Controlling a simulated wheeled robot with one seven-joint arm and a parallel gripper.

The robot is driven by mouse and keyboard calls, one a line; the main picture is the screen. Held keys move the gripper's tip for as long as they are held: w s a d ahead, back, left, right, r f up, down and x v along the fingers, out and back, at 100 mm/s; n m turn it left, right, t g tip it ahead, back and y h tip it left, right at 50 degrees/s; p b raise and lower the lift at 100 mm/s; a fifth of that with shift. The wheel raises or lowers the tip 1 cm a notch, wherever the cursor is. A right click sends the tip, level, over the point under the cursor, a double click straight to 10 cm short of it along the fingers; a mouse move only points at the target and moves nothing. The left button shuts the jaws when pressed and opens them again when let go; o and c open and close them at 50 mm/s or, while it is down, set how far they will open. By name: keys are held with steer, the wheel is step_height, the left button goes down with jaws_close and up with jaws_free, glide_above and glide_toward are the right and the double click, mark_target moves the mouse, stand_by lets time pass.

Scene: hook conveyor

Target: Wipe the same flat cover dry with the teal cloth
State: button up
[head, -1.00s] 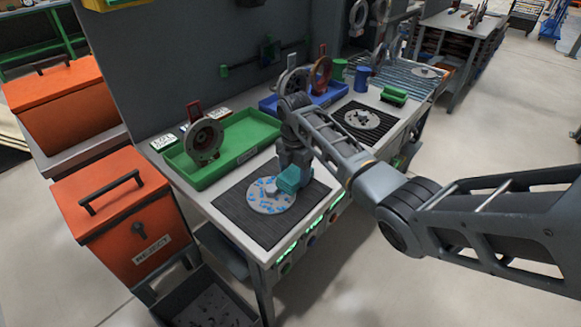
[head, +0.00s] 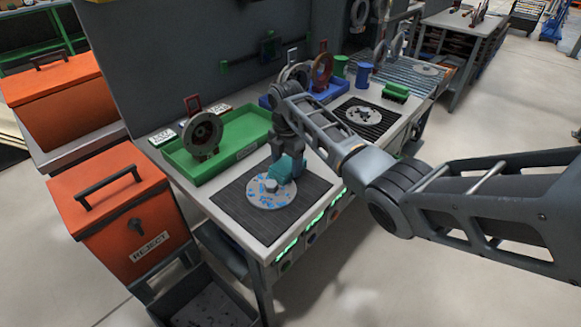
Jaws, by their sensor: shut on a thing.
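A flat round cover (head: 262,201) lies on the dark ribbed mat (head: 232,208) at the front of the bench. Blue wet-looking patches show on its face, and a small raised hub stands at its middle. My gripper (head: 288,163) is shut on the teal cloth (head: 283,172) and is over the cover's far right part. The cloth is at or just above the cover; I cannot tell whether it touches. The gripper's fingertips are partly hidden by the cloth. Another flat cover (head: 363,116) lies on a second dark mat farther back.
A green tray (head: 228,152) holding an upright ring part (head: 203,135) stands behind the mat. A blue tray (head: 335,97) with ring parts, a green brush (head: 396,91) and two cups are farther back. Orange reject bin (head: 120,205) stands left of the bench.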

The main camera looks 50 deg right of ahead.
steer(key=shift+w, duration=0.4)
steer(key=shift+s+r+p, duration=0.2)
steer(key=shift+s+p, duration=0.7)
steer(key=shift+p, duration=0.3)
steer(key=shift+s+f+p, duration=0.2)
steer(key=shift+s+p, duration=0.2)
steer(key=shift+s, duration=0.85)
step_height(320, 180, up, 6)
steer(key=shift+w, duration=0.1)
